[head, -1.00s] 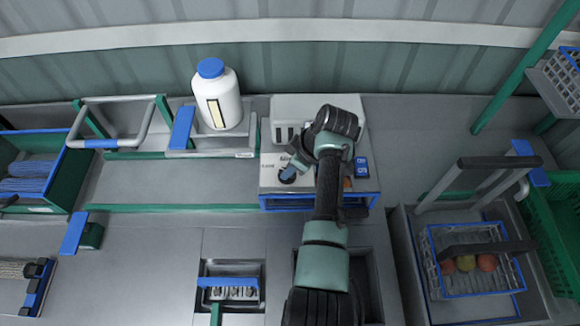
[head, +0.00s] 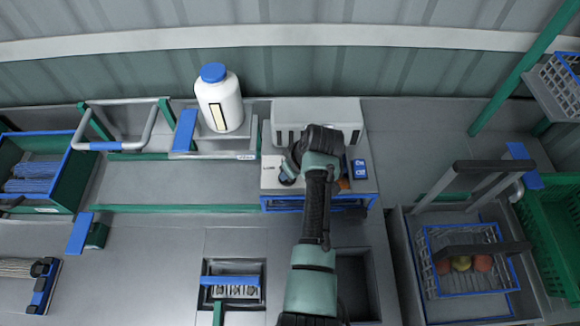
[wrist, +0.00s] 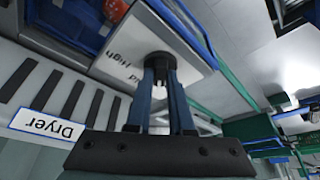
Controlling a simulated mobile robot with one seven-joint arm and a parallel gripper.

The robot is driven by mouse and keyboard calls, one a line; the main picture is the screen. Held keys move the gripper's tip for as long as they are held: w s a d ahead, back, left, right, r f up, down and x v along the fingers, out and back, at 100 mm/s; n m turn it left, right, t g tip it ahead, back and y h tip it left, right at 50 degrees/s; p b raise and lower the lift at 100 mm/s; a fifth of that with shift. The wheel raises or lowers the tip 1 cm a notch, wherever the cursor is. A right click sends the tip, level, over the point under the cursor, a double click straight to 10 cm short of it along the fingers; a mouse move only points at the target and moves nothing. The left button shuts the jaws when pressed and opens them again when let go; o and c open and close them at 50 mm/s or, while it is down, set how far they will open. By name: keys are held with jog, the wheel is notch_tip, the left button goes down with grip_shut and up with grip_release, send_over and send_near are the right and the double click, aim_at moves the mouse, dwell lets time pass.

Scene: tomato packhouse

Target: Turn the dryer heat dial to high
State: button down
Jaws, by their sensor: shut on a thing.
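The dryer (head: 318,113) is a pale box at the back of the counter, with a control panel (head: 272,180) at its front. In the wrist view its "Dryer" label (wrist: 48,127) appears upside down. The heat dial (wrist: 158,61) is a dark round knob on the white panel. The word "High" (wrist: 128,53) is printed beside it, with another partly hidden word. My gripper (wrist: 163,75) has its blue fingers closed on the dial. In the head view my gripper (head: 290,172) is over the panel's left part and largely hidden by my wrist. The dial's setting cannot be read.
A white bottle with a blue cap (head: 219,100) stands left of the dryer. A blue switch block (head: 359,168) sits on the panel's right. The counter left of the panel is mostly clear.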

jog(key=m, duration=0.1)
jog(key=m+h+p, duration=0.1)
jog(key=m, duration=0.1)
jog(key=m+t+h, duration=0.1)
jog(key=m, duration=0.1)
jog(key=shift+s+a+p, duration=0.1)
jog(key=shift+a+p, duration=0.15)
jog(key=shift+p, duration=0.05)
jog(key=m+h, duration=0.1)
jog(key=m, duration=0.4)
jog(key=shift+a+h, duration=0.15)
jog(key=shift+h, duration=0.25)
jog(key=m+h+b, duration=0.1)
jog(key=m+b, duration=0.1)
jog(key=m, duration=0.1)
jog(key=m+g+h+b, duration=0.1)
jog(key=m+b, duration=0.1)
jog(key=m, duration=0.1)
jog(key=shift+a+f, duration=0.15)
jog(key=shift+a, duration=0.05)
jog(key=shift+w+m+g+h+b, duration=0.2)
jog(key=shift+m+g+h+b, duration=0.35)
jog(key=shift+m+b, duration=0.9)
jog(key=shift+m, duration=0.45)
jog(key=c, duration=0.8)
grip_release()
jog(key=shift+r, duration=0.2)
jog(key=b+v, duration=0.2)
jog(key=v, duration=1.1)
jog(key=shift+w, duration=0.2)
